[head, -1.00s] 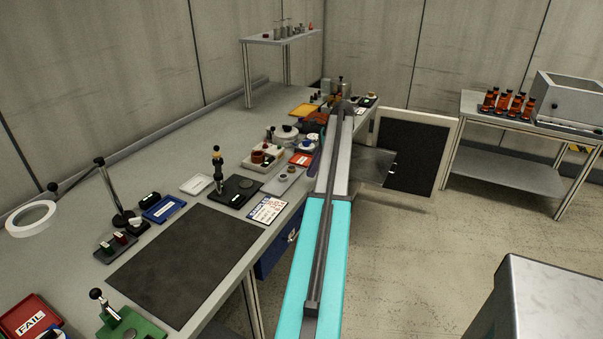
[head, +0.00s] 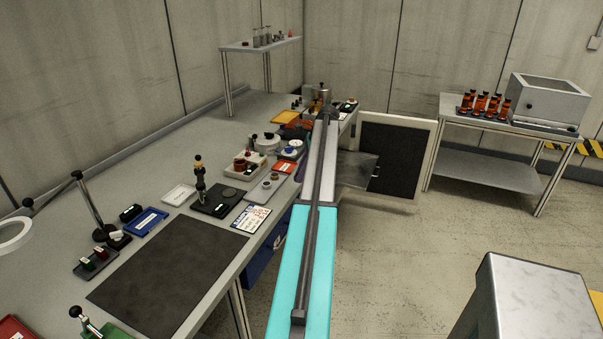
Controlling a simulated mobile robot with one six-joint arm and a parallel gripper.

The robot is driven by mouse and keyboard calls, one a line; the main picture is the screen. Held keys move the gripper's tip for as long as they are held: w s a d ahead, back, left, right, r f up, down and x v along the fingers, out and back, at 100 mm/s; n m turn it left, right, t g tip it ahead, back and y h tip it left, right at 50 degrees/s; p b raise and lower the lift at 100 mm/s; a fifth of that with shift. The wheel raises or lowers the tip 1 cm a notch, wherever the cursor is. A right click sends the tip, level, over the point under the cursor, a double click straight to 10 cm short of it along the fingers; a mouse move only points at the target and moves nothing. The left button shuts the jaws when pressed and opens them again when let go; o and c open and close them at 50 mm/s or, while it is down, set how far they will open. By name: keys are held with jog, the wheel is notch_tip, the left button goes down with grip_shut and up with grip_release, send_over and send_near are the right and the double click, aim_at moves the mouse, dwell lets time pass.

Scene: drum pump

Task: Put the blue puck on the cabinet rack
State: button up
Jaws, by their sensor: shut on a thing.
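My arm stretches away from me along the bench's right edge, and its far end hides what lies behind it. My gripper does not show. I cannot make out the blue puck for certain; a small blue-and-white round item (head: 289,152) sits on the bench left of my arm. A cabinet door (head: 402,162) with a dark inner panel stands open right of my arm. A flat grey metal plate (head: 356,170), which may be the cabinet rack, shows beside the door, partly hidden by my arm.
The long grey bench (head: 150,165) holds a black mat (head: 165,275), a blue tray (head: 146,222) and many small tools. A side table (head: 455,125) with orange-and-black bottles (head: 483,103) and a grey box (head: 548,98) stands at the right.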

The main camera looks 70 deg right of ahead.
jog(key=shift+r+p, duration=1.2)
jog(key=shift+r, duration=0.25)
jog(key=shift+f+b, duration=0.4)
